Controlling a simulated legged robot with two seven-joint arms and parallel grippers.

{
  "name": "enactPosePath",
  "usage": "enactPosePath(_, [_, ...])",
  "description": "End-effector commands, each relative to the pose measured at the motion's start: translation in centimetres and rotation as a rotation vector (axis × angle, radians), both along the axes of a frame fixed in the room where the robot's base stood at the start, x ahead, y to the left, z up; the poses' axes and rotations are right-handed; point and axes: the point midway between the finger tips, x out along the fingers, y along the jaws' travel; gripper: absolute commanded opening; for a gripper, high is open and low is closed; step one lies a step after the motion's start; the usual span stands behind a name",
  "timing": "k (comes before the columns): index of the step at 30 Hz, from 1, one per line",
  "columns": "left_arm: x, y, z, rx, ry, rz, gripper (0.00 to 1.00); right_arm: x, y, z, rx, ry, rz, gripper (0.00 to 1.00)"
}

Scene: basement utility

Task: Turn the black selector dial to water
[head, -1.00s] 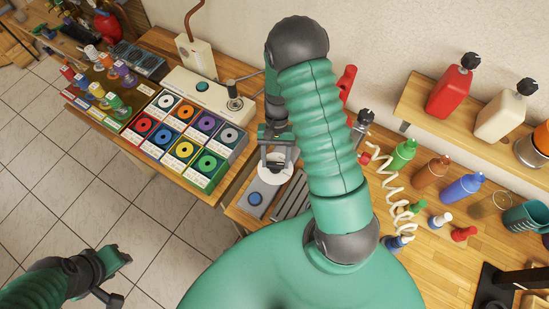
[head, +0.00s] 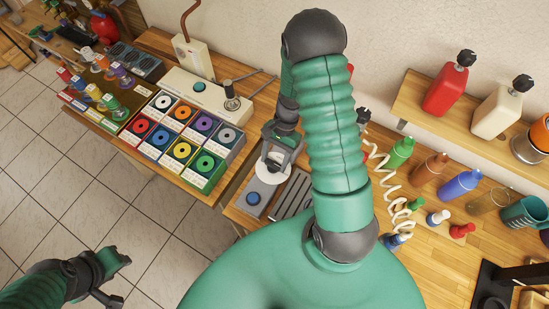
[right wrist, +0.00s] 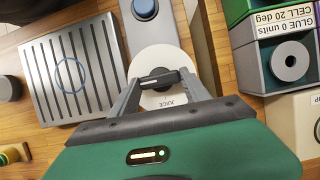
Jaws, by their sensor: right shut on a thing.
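The black selector dial (right wrist: 158,80) sits on a white disc (right wrist: 160,58) in the right wrist view, with a pale pointer mark along it. The word JUICE shows on the near part of the disc; other labels are hidden or unreadable. My right gripper (right wrist: 160,82) is shut on the dial, one finger at each end. In the head view my right gripper (head: 276,160) reaches down to the white disc (head: 270,174), hiding most of the dial. My left gripper (head: 113,277) is open and empty above the floor at lower left.
Beside the dial are a blue button (head: 253,198) and a slotted metal tray (head: 293,193). Left of it is a block of coloured, labelled boxes (head: 208,166). Several bottles and a coiled white hose (head: 386,183) stand on the right. Open floor lies at left.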

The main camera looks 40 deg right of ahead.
Motion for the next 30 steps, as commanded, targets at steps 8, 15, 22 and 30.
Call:
enactPosePath(8, [0.0,0.0,0.0,0.0,0.0,0.0,0.36,0.1,0.1,0.0,0.0,-0.001,-0.004,0.14])
enactPosePath(15, [0.0,0.0,0.0,0.0,0.0,0.0,0.36,0.1,0.1,0.0,0.001,0.0,-0.002,0.76])
enactPosePath(22, [0.0,0.0,0.0,0.0,0.0,0.0,0.36,0.0,0.0,0.0,0.001,0.0,-0.002,0.76])
enactPosePath(30, [0.0,0.0,-0.8,0.0,0.0,0.0,0.36,0.7,-1.7,3.8,-0.002,-0.006,-0.002,0.76])
